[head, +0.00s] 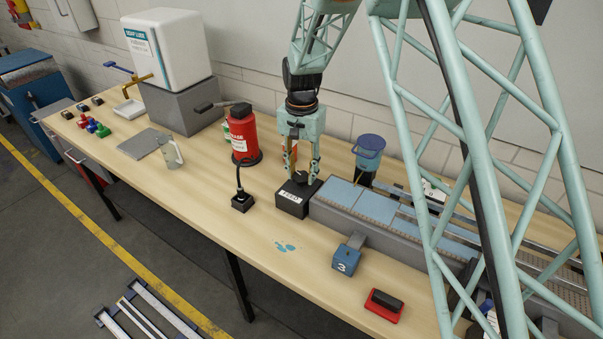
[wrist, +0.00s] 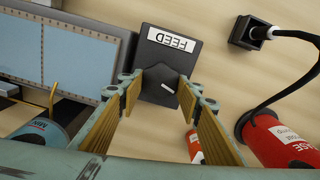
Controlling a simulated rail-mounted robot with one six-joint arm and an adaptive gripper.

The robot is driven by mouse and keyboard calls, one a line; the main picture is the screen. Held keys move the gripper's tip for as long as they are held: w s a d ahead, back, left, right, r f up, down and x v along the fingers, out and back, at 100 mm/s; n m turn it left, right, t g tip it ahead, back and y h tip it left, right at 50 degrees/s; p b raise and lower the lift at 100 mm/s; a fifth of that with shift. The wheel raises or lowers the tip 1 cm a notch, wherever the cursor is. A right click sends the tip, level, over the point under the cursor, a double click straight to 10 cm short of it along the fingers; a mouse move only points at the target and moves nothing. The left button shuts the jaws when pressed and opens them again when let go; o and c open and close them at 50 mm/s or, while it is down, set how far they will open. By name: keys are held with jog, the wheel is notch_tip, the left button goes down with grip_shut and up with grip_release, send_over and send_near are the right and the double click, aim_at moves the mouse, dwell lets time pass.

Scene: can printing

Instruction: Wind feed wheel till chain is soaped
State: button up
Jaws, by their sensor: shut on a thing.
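In the wrist view my gripper (wrist: 160,90) has a finger on each side of the knob. The chain conveyor (head: 355,212) runs to the right from the box, with light blue plates and a brown chain surface. I cannot tell from these frames whether the chain has soap on it.
A red bottle (head: 243,135) stands left of my gripper, with a black cabled plug box (head: 242,202) before it. A blue pail (head: 369,148) stands behind the conveyor. A white soap tank (head: 168,50) is at back left.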

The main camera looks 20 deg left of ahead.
aim_at(302, 175)
dwell(0.3)
jog(key=o, duration=0.8)
jog(key=shift+o, duration=0.2)
jog(key=shift+r, duration=0.15)
notch_tip(302, 175, up, 12)
dwell(0.4)
dwell(0.4)
